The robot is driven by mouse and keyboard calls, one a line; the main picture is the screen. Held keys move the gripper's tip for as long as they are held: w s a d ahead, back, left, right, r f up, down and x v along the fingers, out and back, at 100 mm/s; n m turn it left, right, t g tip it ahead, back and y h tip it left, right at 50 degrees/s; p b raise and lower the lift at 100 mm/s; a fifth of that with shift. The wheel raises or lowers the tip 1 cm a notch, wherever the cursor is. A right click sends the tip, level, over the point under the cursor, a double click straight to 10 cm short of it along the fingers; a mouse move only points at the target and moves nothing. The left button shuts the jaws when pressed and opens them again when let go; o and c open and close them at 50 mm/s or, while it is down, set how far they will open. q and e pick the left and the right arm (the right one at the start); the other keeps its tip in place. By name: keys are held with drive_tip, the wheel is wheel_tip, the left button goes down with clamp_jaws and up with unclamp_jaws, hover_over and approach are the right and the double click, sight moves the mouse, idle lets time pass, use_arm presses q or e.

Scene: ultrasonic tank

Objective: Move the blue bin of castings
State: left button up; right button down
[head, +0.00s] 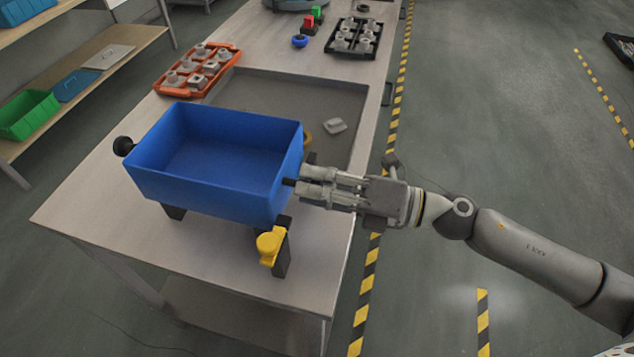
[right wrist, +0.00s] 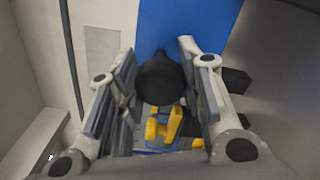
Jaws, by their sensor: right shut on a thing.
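The blue bin (head: 160,180) stands on black supports (head: 282,258) at the near end of the bench, and its inside looks empty. A black round knob (head: 124,146) sticks out of its left side. My right gripper (head: 297,185) is at the bin's right side. In the right wrist view its fingers (right wrist: 165,70) are shut around another black knob (right wrist: 160,82), beside the blue wall (right wrist: 185,28). Grey castings lie in an orange tray (head: 164,92) and a black tray (head: 332,50). My left gripper is not in view.
A yellow clamp-like part (head: 270,243) is on the front right support. Behind the bin, a sunken grey area (head: 300,95) of the bench (head: 85,205) holds a loose casting (head: 335,125). Shelves with a green bin (head: 28,115) are at left. Open floor lies right.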

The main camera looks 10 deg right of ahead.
drive_tip(key=shift+f, duration=0.15)
drive_tip(key=c, duration=0.9)
unclamp_jaws()
drive_tip(key=shift+c, duration=0.2)
drive_tip(key=v, duration=1.2)
drive_tip(key=shift+w, duration=0.1)
